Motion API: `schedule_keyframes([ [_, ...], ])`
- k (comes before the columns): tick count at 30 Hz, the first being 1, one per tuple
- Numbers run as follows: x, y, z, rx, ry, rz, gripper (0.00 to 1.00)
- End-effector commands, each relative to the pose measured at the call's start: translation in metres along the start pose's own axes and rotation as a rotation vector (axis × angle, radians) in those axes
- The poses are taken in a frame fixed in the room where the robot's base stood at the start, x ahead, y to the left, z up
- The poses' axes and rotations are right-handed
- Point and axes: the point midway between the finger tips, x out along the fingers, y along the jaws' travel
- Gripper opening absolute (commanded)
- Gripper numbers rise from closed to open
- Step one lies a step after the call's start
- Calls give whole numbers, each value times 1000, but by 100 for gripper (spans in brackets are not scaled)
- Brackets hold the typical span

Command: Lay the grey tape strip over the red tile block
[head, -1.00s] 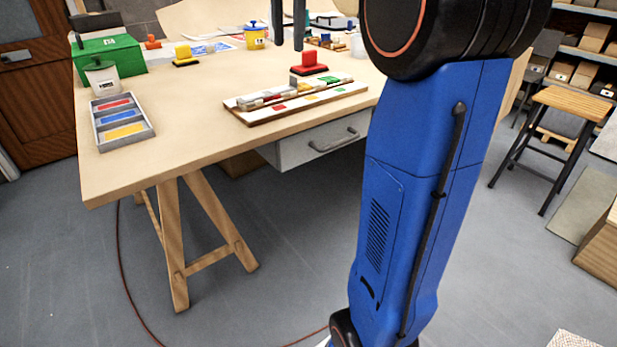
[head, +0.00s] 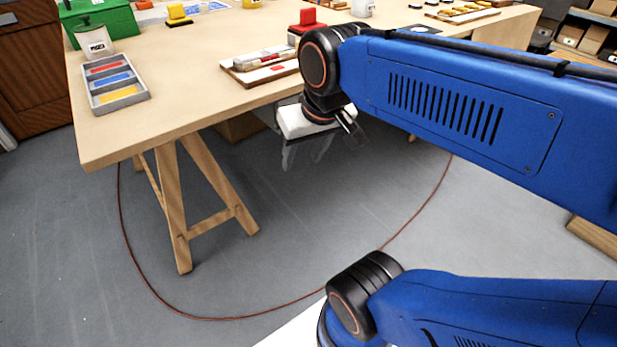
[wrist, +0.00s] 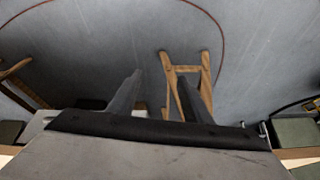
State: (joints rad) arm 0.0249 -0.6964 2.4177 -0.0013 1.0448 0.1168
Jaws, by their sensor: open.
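My gripper (head: 303,163) hangs below the table's front edge in the head view, open and pointing down. The wrist view shows the two apart fingers of the gripper (wrist: 160,77) with nothing between them, over grey floor. A red block (head: 307,20) with a raised handle stands on the table, partly hidden by my arm. I cannot make out which piece is the grey tape strip.
A grey tray (head: 143,96) with red, blue and yellow compartments lies on the table (head: 180,90) at left. A white pot (head: 96,42) and a green box (head: 112,18) stand behind it. A trestle leg (head: 172,205) and a red cable (head: 140,270) are below.

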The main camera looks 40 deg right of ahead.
Motion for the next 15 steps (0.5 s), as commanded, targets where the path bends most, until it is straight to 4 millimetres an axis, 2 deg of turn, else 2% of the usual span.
schedule_keyframes([
  [1,9,-1,15,-41,11,-5,45],
  [3,18,-1,28,-87,24,-9,45],
  [6,27,-1,39,-128,34,-12,45],
  [15,31,-1,43,-144,38,-13,45],
])
